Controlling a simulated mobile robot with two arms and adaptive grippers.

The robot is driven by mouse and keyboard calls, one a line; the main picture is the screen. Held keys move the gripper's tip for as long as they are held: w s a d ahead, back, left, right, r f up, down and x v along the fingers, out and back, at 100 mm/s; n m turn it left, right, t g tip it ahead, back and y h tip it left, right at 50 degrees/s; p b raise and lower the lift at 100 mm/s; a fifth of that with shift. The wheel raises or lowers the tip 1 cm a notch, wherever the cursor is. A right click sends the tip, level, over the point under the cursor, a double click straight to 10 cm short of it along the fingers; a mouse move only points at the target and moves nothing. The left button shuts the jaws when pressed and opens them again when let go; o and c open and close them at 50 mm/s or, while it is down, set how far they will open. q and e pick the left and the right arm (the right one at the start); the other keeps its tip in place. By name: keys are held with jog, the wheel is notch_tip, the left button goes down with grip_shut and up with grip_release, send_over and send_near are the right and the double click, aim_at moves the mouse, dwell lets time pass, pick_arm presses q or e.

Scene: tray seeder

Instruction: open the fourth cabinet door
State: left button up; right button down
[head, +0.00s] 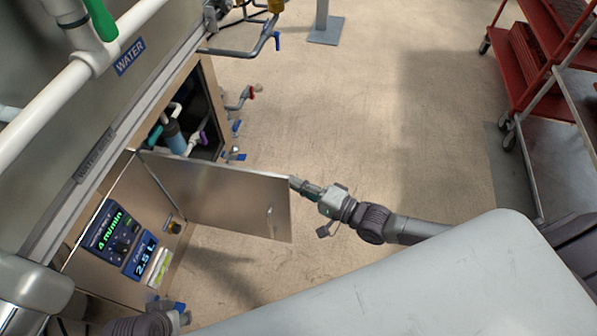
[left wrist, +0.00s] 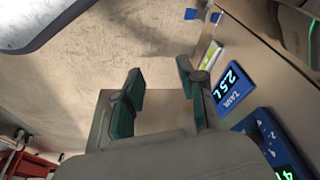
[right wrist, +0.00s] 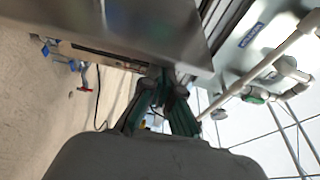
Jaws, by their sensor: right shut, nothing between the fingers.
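A metal cabinet door (head: 222,195) stands swung out from the machine's cabinet (head: 110,265) in the head view. Part of the cabinet's inside shows behind it, with a blue cylinder (head: 175,137) and pipes. My right gripper (head: 296,184) is shut and empty at the door's free outer edge, by its upper corner; I cannot tell if it touches. In the right wrist view the closed fingers (right wrist: 164,82) sit just below a blurred metal panel (right wrist: 150,28). My left gripper (left wrist: 158,95) is open and empty in the left wrist view, near the cabinet front.
A display panel (head: 112,232) and a blue 2.5 L tank display (head: 140,259) are on the cabinet front. Valves with blue handles (head: 233,156) stick out beyond the opening. A red cart (head: 535,60) stands at the upper right.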

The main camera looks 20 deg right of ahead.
pick_arm(q)
jog(key=s+f+p, duration=0.2)
jog(key=s+f, duration=0.1)
jog(key=f, duration=0.6)
jog(key=s+f+g+p, duration=0.1)
jog(key=s+f+p, duration=0.2)
jog(key=f, duration=0.5)
jog(key=shift+s+a+f+p, duration=0.3)
jog(key=shift+s+a+f, duration=0.05)
pick_arm(e)
jog(key=s+a+m+t+h, duration=0.1)
jog(key=s+a+m+h, duration=0.1)
jog(key=s+a, duration=0.6)
jog(key=s+h, duration=0.1)
jog(key=s, duration=0.1)
jog(key=shift+s+t, duration=0.35)
jog(key=shift+t, duration=0.05)
jog(key=shift+w, duration=0.1)
